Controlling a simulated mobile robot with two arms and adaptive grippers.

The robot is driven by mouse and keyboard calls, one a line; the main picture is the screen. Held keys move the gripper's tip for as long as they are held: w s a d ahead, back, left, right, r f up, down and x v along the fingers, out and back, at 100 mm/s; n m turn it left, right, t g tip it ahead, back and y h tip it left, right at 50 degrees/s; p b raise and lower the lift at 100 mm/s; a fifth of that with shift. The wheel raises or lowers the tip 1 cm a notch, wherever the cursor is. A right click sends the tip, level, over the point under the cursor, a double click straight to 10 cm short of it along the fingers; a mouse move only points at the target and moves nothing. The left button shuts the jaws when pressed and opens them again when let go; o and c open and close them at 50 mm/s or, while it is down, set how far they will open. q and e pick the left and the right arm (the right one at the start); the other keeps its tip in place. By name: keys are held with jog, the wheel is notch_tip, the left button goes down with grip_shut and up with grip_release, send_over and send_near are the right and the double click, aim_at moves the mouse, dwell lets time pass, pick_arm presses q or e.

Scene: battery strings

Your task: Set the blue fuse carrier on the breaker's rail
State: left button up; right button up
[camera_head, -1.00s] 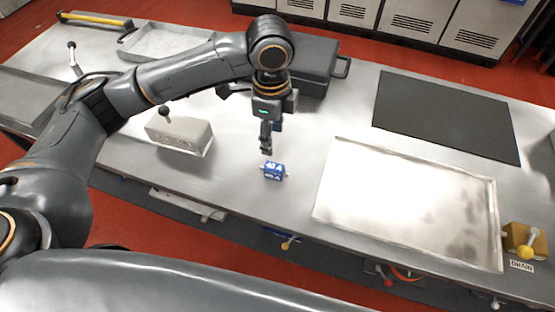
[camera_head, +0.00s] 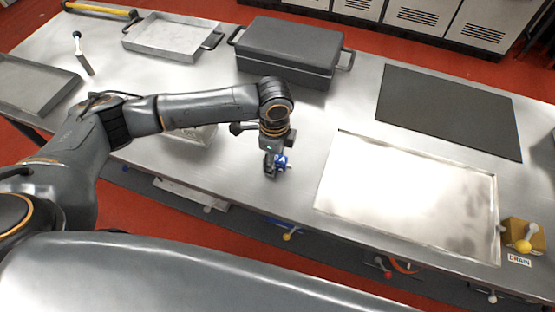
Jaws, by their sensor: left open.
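The blue fuse carrier (camera_head: 281,162) lies on the steel bench, left of the large shallow tray. My left gripper (camera_head: 270,172) points down right at it, with its fingers open and covering part of it. I cannot tell whether the fingers touch it. A pale grey box (camera_head: 197,137), which may be the breaker, sits left of the gripper and is mostly hidden behind my left forearm. I cannot make out a rail on it. My right gripper is not in view.
A large shallow metal tray (camera_head: 333,203) lies to the right, with a dark mat (camera_head: 450,110) behind it. A dark lidded case (camera_head: 290,50) and a smaller tray (camera_head: 170,38) stand at the back. A yellow-knobbed drain valve (camera_head: 523,240) is at the right edge.

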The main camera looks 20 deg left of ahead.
pick_arm(q)
jog(key=shift+f, duration=0.1)
jog(key=shift+c, duration=0.2)
grip_shut()
jog(key=shift+w+r, duration=0.1)
jog(key=shift+r, duration=0.55)
jog(key=s+d+r+b, duration=0.1)
jog(key=s+d+r, duration=0.2)
jog(key=s+r, duration=0.9)
jog(key=shift+s+d, duration=0.4)
jog(key=shift+s, duration=0.3)
